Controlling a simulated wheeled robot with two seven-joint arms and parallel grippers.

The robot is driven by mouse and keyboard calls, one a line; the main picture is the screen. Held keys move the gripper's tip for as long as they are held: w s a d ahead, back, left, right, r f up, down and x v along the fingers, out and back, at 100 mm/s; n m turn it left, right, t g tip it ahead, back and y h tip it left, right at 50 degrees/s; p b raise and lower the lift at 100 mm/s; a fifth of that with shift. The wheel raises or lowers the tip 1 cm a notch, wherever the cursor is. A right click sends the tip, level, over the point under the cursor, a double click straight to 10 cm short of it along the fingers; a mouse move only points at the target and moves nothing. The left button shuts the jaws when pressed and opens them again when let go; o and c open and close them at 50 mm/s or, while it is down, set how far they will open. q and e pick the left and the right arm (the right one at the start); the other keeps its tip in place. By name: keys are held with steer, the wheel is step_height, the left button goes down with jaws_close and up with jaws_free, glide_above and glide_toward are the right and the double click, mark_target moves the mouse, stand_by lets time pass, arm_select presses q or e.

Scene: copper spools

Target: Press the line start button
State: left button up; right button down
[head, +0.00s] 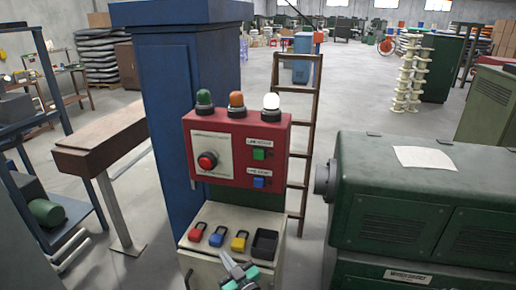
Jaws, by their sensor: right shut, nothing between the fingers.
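A red control box (236,143) faces me at the centre. Its left plate carries a large round red button (207,160). On its right are a green push button (259,154) and, below it, a blue push button (259,182). Each has a small white label above it, too small to read surely. Green (204,100), orange (236,100) and white (271,103) lamps stand on top; the white one looks lit. My right gripper (238,271) is at the bottom edge, below the box and apart from the buttons, shut and empty. My left gripper is not in view.
Red, blue and yellow padlocks (217,236) and a black tray (265,244) sit on the pale ledge under the box. A blue column (180,110) stands behind, and a wooden ladder (308,130) behind right. A big green machine (425,200) fills the right.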

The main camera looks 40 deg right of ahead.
mark_target(259, 154)
steer(key=s+d+r+m+t+h+p, duration=0.1)
steer(key=d+r+h, duration=0.1)
steer(key=r, duration=0.7)
steer(key=s+d+r+m+t+h+p, duration=0.1)
steer(key=d+r+m+t+h, duration=0.1)
steer(key=r, duration=0.7)
steer(key=s+d+r+m+t+h+p, duration=0.1)
steer(key=r+h, duration=0.3)
steer(key=r, duration=0.4)
steer(key=shift+s+d+r+m+t, duration=0.3)
steer(key=shift+d+r+m, duration=0.1)
steer(key=shift+d+m, duration=0.2)
steer(key=shift+w, duration=0.1)
steer(key=w+d+b, duration=0.1)
steer(key=w+d, duration=0.4)
steer(key=d, duration=0.1)
steer(key=shift+w+d+b, duration=0.3)
steer(key=shift+d+b, duration=0.05)
steer(key=shift+w+d, duration=0.3)
